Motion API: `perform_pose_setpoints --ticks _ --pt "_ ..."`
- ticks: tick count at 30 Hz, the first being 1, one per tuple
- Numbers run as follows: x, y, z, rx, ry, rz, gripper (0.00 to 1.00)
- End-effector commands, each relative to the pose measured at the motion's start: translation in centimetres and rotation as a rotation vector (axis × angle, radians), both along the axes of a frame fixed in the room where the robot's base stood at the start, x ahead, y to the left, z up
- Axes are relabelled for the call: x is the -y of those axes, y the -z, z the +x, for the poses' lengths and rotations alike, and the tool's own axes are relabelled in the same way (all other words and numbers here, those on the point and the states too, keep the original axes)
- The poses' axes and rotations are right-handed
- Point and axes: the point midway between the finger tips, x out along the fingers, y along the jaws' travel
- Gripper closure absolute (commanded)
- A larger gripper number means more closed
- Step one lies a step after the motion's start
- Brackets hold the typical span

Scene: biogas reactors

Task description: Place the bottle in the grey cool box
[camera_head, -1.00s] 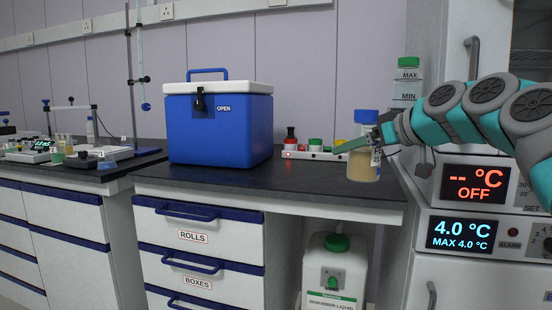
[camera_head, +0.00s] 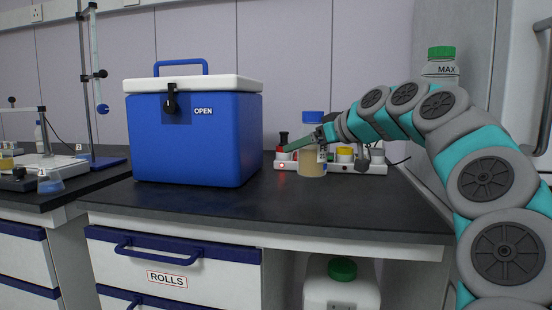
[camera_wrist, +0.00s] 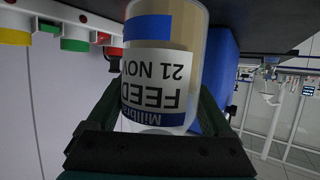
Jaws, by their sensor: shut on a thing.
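The bottle (camera_head: 313,166) has a blue cap and beige contents. My gripper (camera_head: 310,145) is shut on it and holds it upright above the right half of the bench, in front of a row of coloured caps. In the wrist view the bottle (camera_wrist: 160,85) is upside down in the picture between the jaws, its white label reading FEED and 21 NOV. A cool box (camera_head: 195,137) stands on the bench to the left of my gripper. Its body is blue, not grey, with a white lid that is shut. No grey cool box shows.
A white rack (camera_head: 372,168) with several coloured caps stands behind the bottle. A clear green-capped container (camera_head: 440,68) is at the back right. The dark bench top (camera_head: 260,212) is clear in front of the cool box. Labware stands on the far-left bench.

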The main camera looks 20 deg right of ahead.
Motion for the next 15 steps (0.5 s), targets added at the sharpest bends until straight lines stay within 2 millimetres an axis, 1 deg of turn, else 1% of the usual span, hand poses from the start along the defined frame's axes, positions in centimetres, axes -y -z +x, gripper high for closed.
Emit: perform_pose_setpoints --ticks 1,6,9,12,15 --pt "-0.4 0.2 1.4 -0.003 0.000 -0.001 1.00" --pt "-1.5 0.5 5.0 -0.001 0.001 0.000 1.00" --pt "-2.1 0.6 6.8 0.000 0.000 0.000 1.00" --pt "-2.5 0.7 8.2 0.001 0.003 0.000 1.00" --pt "-2.7 0.8 9.0 0.002 0.003 0.000 1.00"
